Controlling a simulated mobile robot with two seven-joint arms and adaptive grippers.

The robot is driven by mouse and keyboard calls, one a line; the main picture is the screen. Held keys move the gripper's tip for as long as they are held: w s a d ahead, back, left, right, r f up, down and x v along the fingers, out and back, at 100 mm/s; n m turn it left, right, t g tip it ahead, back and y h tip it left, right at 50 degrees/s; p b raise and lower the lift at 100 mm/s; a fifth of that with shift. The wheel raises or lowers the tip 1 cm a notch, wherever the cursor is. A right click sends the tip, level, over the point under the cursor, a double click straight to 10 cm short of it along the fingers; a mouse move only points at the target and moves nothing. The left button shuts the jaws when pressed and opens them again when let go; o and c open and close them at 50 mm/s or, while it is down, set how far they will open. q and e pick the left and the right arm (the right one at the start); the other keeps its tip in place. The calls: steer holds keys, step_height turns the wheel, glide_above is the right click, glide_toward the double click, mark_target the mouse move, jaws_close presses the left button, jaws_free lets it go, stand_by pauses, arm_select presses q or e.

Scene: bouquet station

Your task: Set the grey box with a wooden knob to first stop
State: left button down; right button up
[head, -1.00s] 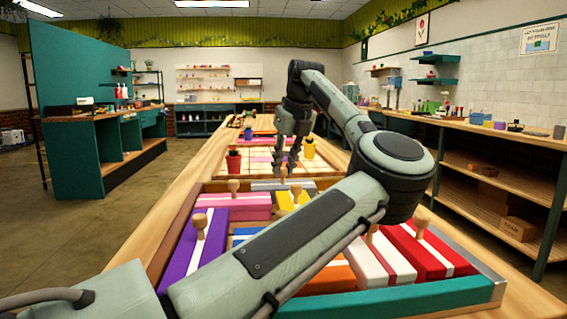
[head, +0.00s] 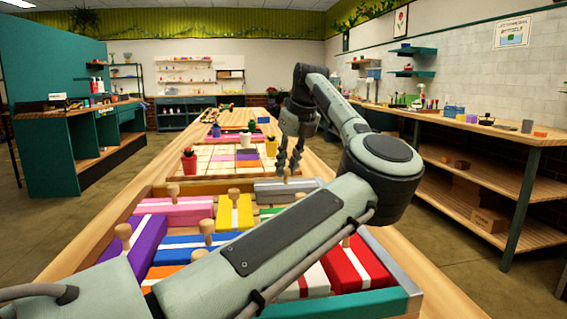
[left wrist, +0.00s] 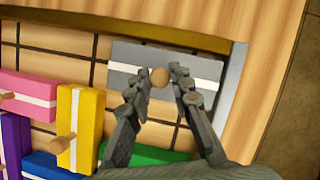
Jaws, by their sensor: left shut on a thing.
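The grey box (head: 272,186) has a white stripe and a wooden knob. It lies flat at the far right of the framed tray of coloured blocks. In the left wrist view the grey box (left wrist: 124,77) has its right end close to the tray's grey side wall (left wrist: 232,75). My left gripper (head: 288,172) reaches down over it. In the left wrist view my left gripper (left wrist: 160,78) has its fingers on both sides of the wooden knob (left wrist: 158,77), shut on it. The fingers hide part of the box. My right gripper is not in view.
A yellow block (head: 235,213) and a pink block (head: 170,212) lie left of the grey box. A green block (left wrist: 150,155) lies nearer, partly behind my fingers. Bare tray floor (left wrist: 60,38) shows left of the grey box. Potted plants (head: 189,162) stand beyond the tray.

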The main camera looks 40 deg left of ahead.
arm_select(q)
steer(key=shift+w+d, duration=0.1)
steer(key=shift+w, duration=0.05)
steer(key=c, duration=1.4)
jaws_free()
steer(key=shift+w+d, duration=0.1)
steer(key=shift+o, duration=0.2)
steer(key=v, duration=1.2)
